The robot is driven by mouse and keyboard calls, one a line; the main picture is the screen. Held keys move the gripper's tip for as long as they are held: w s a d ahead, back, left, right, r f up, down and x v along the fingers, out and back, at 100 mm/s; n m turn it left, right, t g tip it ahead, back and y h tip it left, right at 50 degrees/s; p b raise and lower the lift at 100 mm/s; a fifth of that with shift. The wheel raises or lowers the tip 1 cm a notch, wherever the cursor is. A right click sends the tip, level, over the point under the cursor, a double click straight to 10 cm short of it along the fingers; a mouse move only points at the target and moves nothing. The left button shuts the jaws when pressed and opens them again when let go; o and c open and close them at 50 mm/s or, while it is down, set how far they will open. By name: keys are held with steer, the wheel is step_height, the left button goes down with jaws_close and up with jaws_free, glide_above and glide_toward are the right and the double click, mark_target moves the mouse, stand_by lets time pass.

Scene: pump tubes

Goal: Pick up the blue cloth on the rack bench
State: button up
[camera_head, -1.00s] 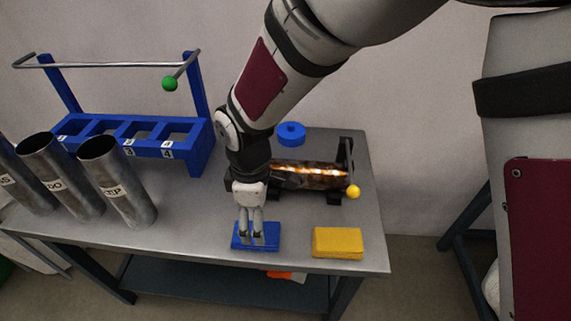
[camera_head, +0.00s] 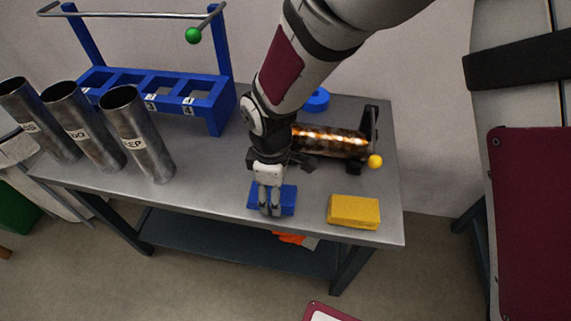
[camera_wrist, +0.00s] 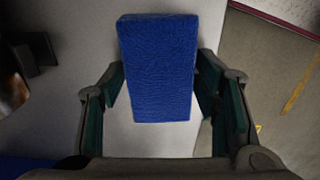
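The blue cloth (camera_head: 289,203) is a flat rectangular block lying on the grey bench top near its front edge. My gripper (camera_head: 270,213) points down over it, and the fingers cover its middle in the head view. In the wrist view the cloth (camera_wrist: 158,70) lies centred between the spread fingers, its long side running away from the palm. One finger of my gripper (camera_wrist: 162,85) is at each long edge. Grey bench shows between the lower finger pads and the cloth, so the gripper looks open; contact at the tips is unclear.
A yellow block (camera_head: 353,212) lies close to the right. Behind is a dark glossy cylinder (camera_head: 330,142) on a stand with a yellow knob (camera_head: 375,162). A blue ring (camera_head: 317,99) lies farther back. Metal tubes (camera_head: 137,135) and a blue rack (camera_head: 165,88) stand left.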

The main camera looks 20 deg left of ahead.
steer(key=shift+r, duration=0.1)
steer(key=shift+r, duration=0.55)
step_height(320, 180, up, 2)
steer(key=shift+r+p, duration=0.1)
steer(key=shift+p, duration=0.3)
steer(key=s+d, duration=0.2)
steer(key=s, duration=0.2)
steer(key=s+d+r, duration=0.1)
steer(key=s+d, duration=0.2)
steer(key=s, duration=0.2)
steer(key=s+d+p, duration=0.1)
steer(key=s+d, duration=0.1)
steer(key=s, duration=0.3)
steer(key=shift+s+d+r, duration=0.1)
steer(key=shift+d+r, duration=0.15)
